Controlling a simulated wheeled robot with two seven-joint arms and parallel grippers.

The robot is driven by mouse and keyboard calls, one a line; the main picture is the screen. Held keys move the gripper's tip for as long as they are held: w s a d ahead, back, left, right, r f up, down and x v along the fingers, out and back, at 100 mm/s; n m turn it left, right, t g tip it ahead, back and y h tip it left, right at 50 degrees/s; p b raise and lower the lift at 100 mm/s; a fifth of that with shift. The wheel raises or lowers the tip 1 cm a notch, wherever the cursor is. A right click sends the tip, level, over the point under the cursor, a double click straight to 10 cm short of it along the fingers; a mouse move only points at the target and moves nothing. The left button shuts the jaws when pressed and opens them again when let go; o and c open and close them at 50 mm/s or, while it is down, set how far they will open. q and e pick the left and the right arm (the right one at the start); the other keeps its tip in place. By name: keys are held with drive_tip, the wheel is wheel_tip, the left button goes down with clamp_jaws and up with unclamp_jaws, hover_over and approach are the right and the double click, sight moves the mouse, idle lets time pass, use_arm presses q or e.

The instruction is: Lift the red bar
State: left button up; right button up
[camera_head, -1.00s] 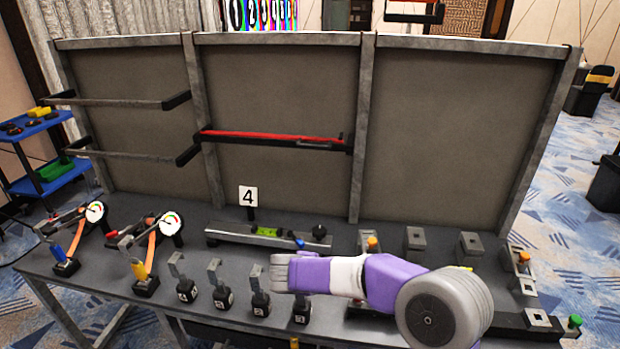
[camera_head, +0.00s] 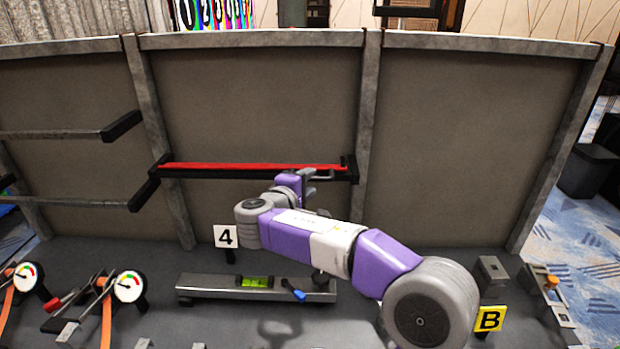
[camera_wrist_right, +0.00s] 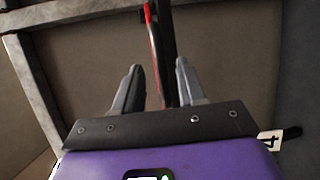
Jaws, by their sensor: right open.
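The red bar (camera_head: 250,166) lies across the middle panel on a black rail with brackets at both ends. In the right wrist view the red bar (camera_wrist_right: 155,45) runs away from the camera, beside its dark rail. My right gripper (camera_head: 312,174) is at the right part of the bar, partly hidden by its own wrist. In the right wrist view the right gripper's fingers (camera_wrist_right: 156,80) are apart, with the bar and rail between or just beyond them. Contact cannot be told. My left gripper is not in view.
Other grey bars (camera_head: 55,134) stick out at the left panel. The right panel (camera_head: 470,140) is bare.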

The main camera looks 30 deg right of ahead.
sight(311, 180)
drive_tip(key=shift+x, duration=1.8)
drive_tip(key=shift+a, duration=0.1)
drive_tip(key=shift+w, duration=0.1)
clamp_jaws()
